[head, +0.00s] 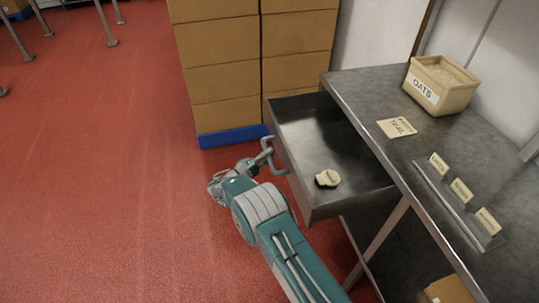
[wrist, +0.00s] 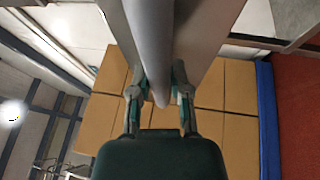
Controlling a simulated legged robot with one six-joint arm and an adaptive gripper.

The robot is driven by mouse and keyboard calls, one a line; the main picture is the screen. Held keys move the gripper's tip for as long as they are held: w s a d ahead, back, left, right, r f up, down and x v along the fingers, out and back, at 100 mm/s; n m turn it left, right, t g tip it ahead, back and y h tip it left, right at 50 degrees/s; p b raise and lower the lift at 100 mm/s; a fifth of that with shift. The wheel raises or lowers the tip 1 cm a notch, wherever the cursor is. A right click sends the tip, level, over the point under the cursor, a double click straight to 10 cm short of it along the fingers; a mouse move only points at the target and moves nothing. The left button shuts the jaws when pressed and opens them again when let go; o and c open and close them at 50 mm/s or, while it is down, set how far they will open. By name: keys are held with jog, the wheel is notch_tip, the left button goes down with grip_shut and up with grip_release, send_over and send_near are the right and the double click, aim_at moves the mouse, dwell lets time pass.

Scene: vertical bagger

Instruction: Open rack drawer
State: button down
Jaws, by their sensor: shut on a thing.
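The rack drawer (head: 303,135) is a grey metal drawer that stands out to the left from under the steel worktop, open at the top. Its grey bar handle (head: 277,165) is on its left front face. My gripper (head: 263,158) is at this handle, at the end of my teal arm. In the wrist view my gripper (wrist: 159,92) has its two fingers on either side of the grey handle bar (wrist: 155,45), shut on it. My fingers hide part of the handle in the head view.
A small pale labelled piece (head: 328,178) lies in the drawer. The worktop (head: 360,90) bears an OATS bin (head: 440,85), a flat label card (head: 397,127) and a strip of small labels (head: 462,192). Stacked cartons (head: 220,60) stand behind on a blue pallet (head: 232,136).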

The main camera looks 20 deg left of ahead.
jog(key=shift+d+f, duration=0.15)
jog(key=shift+f, duration=0.25)
jog(key=c, duration=0.6)
grip_release()
jog(key=shift+c, duration=0.2)
jog(key=shift+o, duration=0.4)
jog(key=shift+r, duration=0.1)
jog(key=shift+r, duration=0.1)
jog(key=v, duration=1.2)
